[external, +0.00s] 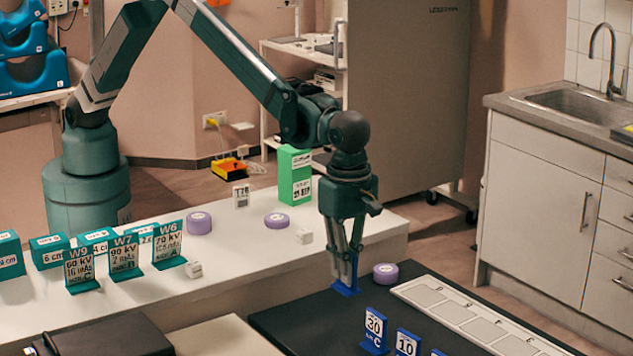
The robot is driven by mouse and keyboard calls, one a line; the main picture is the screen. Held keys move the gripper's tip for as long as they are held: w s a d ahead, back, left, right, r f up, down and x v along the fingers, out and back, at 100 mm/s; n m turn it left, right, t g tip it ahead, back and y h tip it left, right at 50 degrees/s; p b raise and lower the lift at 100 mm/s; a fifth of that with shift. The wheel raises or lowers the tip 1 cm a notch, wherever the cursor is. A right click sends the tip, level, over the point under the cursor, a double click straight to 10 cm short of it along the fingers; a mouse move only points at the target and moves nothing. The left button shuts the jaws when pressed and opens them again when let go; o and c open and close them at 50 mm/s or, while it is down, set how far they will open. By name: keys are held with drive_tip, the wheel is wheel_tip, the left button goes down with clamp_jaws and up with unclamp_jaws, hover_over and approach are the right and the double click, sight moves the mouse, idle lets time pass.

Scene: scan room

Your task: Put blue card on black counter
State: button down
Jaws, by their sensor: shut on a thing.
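My gripper (347,262) points straight down over the back left part of the black counter (290,322). Its fingers are shut on a blue card (346,288), of which a narrow blue part and the foot show below the fingertips. Its printed face cannot be read. The foot is at or just above the black surface; I cannot tell if it touches. Another blue card reading 30 (375,330) stands upright on the black counter, with a card reading 10 (407,343) to its right.
A purple roll (385,274) lies close right of the fingers. A pale strip with panels (470,320) runs along the counter's right side. The white counter (225,285) behind left holds green cards (125,256), small boxes and a bright green box (295,176).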

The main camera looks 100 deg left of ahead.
sight(346, 287)
drive_tip(key=shift+f, duration=3.1)
drive_tip(key=shift+f+b, duration=0.35)
drive_tip(key=shift+f, duration=1.5)
drive_tip(key=shift+f, duration=0.15)
drive_tip(key=c, duration=2.6)
unclamp_jaws()
drive_tip(key=shift+o, duration=0.2)
wheel_tip(346, 287, up, 12)
drive_tip(key=shift+r+p, duration=0.15)
drive_tip(key=shift+p, duration=0.25)
